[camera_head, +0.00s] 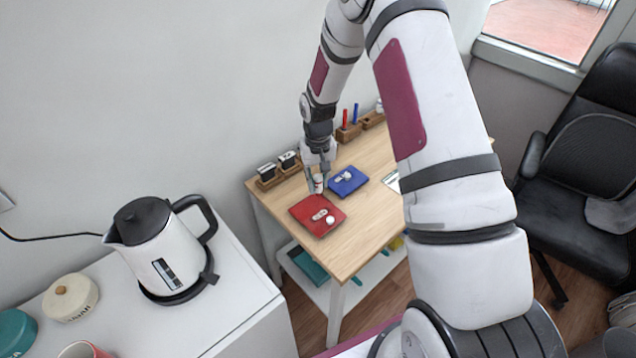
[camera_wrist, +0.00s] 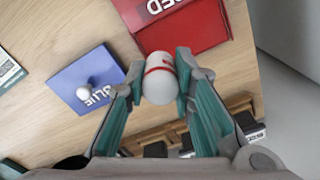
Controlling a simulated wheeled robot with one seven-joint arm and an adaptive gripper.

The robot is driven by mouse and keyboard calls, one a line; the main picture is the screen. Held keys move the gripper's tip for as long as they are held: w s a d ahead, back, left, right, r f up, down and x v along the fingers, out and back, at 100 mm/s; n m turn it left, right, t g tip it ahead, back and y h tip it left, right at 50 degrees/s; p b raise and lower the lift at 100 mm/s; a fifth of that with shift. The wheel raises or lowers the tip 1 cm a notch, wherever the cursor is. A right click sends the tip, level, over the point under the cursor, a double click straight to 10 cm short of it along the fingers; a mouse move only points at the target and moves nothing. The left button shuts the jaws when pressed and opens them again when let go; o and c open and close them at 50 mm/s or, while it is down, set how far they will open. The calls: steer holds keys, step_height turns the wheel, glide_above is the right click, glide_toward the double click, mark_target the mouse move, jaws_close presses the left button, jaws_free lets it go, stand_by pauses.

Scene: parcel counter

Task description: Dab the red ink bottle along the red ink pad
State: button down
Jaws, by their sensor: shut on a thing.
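The red ink pad (camera_head: 309,208) lies on the wooden table, with a pale label and a white knob on it. In the wrist view the pad (camera_wrist: 194,27) is at the top, marked RED. My gripper (camera_head: 318,180) is just behind the pad's far edge in the head view. In the wrist view my gripper (camera_wrist: 160,87) is shut on a white bottle with a red band (camera_wrist: 158,65), the red ink bottle. The bottle overlaps the pad's near edge there; I cannot tell whether they touch.
A blue ink pad (camera_head: 346,186) lies right of the red one and also shows in the wrist view (camera_wrist: 70,80). Wooden holders with stamps (camera_head: 268,181) and pens (camera_head: 347,132) line the table's back edge. A kettle (camera_head: 158,250) stands on the white counter at left.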

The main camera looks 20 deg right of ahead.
steer(key=shift+r, duration=0.65)
steer(key=shift+r+p, duration=0.55)
steer(key=shift+r, duration=1.45)
